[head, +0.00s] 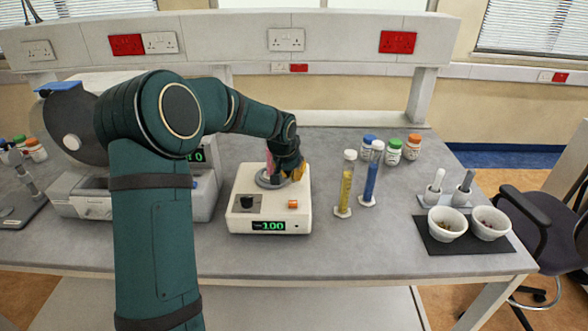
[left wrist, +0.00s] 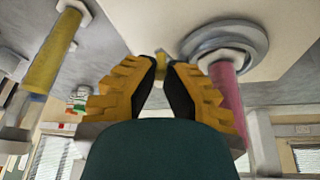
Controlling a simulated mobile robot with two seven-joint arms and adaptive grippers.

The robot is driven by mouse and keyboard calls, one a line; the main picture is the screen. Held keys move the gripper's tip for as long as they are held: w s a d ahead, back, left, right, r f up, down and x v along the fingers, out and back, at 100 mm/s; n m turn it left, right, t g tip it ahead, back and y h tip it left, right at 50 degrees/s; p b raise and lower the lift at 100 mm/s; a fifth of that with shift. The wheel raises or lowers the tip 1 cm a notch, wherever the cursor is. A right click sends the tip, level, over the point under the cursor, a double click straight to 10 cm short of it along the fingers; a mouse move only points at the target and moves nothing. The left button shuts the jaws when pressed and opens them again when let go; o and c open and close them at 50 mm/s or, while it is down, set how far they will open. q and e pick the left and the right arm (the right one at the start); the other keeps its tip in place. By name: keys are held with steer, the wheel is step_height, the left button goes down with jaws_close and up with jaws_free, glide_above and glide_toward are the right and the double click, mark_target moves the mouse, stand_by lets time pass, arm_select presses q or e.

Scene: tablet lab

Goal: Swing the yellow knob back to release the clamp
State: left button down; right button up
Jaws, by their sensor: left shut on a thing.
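A cream bench device (head: 243,222) with a lit "100" display stands in the middle of the bench. On its top is a round grey ring (head: 264,182) with a pink cylinder (head: 269,162); in the left wrist view the ring (left wrist: 226,42) and cylinder (left wrist: 228,95) are right of the fingers. My left gripper (head: 289,176) is low over the device's back right. In the wrist view its yellow fingers (left wrist: 161,80) are closed in on the small yellow knob (left wrist: 160,73), which shows partly between the tips. The head view hides the knob behind the gripper. My right gripper is not in view.
Yellow (head: 346,185) and blue (head: 372,175) cylinders stand just right of the device. Several capped bottles (head: 393,152) stand behind them. White mortars (head: 447,224) are on a dark mat at the right. A grey instrument (head: 85,205) is on the left.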

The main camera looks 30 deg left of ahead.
arm_select(q)
steer(key=shift+s+a+f, duration=0.1)
steer(key=shift+a, duration=0.05)
steer(key=c, duration=0.9)
jaws_free()
steer(key=shift+o, duration=0.2)
steer(key=v, duration=1.2)
